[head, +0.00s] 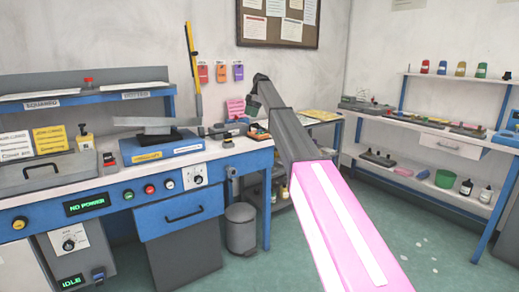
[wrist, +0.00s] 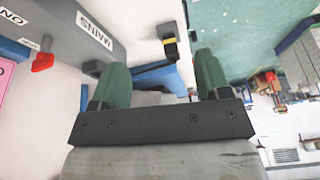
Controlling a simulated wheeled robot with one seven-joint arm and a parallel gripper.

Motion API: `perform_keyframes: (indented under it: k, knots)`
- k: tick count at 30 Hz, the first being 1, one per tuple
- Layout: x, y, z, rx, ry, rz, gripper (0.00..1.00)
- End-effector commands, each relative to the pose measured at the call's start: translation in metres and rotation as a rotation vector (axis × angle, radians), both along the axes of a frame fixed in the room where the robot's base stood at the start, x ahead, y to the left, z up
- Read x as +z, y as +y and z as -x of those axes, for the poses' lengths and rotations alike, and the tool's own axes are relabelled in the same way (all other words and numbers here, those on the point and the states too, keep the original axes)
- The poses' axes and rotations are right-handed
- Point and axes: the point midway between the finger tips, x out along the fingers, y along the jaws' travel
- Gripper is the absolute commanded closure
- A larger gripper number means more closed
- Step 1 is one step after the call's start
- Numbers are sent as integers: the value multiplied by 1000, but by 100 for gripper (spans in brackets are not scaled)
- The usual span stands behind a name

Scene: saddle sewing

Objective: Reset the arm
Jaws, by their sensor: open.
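My arm reaches from the lower right of the head view, pink then dark grey, up to the far end of the workbench. Its far end is bent down there, and my gripper is small and hard to make out in that view. In the wrist view my gripper (wrist: 160,64) shows two green fingers standing well apart. Nothing is held between them. A blue part and a yellow-and-black item (wrist: 168,42) show beyond the fingers. A grey box marked MAINS (wrist: 75,32) with a red switch (wrist: 42,62) is at the upper left.
The blue workbench (head: 180,215) with a control panel fills the left. A grey bin (head: 241,230) stands by its right end. A blue-framed shelf (head: 420,145) with bottles and tools lines the right wall. Green floor (head: 435,235) is open at the lower right.

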Motion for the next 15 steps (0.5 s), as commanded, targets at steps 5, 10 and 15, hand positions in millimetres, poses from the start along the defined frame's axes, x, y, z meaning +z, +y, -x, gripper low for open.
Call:
perform_keyframes:
  k: [5,10,15]
  knots:
    - [-45,-18,26,-114,22,35,30]
    - [-101,-39,59,-273,51,81,30]
    - [-183,-74,118,-525,90,151,30]
